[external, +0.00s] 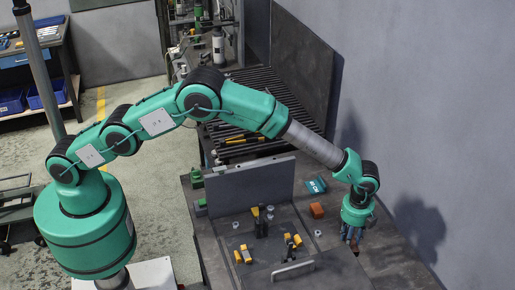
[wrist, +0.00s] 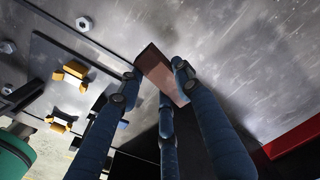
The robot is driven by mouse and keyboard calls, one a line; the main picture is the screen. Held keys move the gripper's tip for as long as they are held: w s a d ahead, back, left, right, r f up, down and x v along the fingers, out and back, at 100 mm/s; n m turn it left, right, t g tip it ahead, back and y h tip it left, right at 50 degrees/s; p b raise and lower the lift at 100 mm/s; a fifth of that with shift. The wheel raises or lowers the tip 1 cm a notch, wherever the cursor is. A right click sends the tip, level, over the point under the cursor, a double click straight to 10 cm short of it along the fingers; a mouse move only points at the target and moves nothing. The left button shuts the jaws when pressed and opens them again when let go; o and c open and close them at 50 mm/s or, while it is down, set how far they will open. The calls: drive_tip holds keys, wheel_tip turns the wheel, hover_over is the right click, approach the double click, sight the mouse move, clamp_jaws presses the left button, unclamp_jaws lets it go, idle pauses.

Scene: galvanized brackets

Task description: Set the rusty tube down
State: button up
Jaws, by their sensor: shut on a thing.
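The rusty tube (wrist: 158,72) is a reddish-brown, square-edged piece in the wrist view, between the blue fingers of my gripper (wrist: 155,88). My gripper is shut on it. In the external view my gripper (external: 352,238) points down at the right part of the dark metal table (external: 393,262), right of the fixture plate. The fingers mostly hide the tube there. I cannot tell whether the tube touches the table top.
A fixture plate (external: 228,272) with yellow-and-black clamps (external: 242,255) and an upright grey panel (external: 222,190) stands left of my gripper. An orange-brown block (external: 316,210) and a teal box (external: 316,185) lie behind. A grey wall (external: 440,130) is close on the right.

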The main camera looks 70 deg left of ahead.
drive_tip(key=shift+r, duration=0.1)
wheel_tip(320, 180, up, 18)
drive_tip(key=a+n+p, duration=0.1)
drive_tip(key=a+n, duration=0.9)
drive_tip(key=a, duration=1.7)
drive_tip(key=s+a+n, duration=0.5)
drive_tip(key=a, duration=0.7)
drive_tip(key=s+a+n, duration=0.5)
drive_tip(key=a+n, duration=0.1)
drive_tip(key=a, duration=0.5)
wheel_tip(320, 180, down, 22)
drive_tip(key=shift+w+a+r+p, duration=0.1)
drive_tip(key=shift+r+p, duration=0.05)
drive_tip(key=shift+p, duration=0.3)
drive_tip(key=shift+f, duration=0.6)
drive_tip(key=w, duration=0.5)
drive_tip(key=w+a+f, duration=0.1)
drive_tip(key=w, duration=0.4)
drive_tip(key=w+a, duration=0.1)
drive_tip(key=w, duration=0.5)
drive_tip(key=shift+f, duration=0.25)
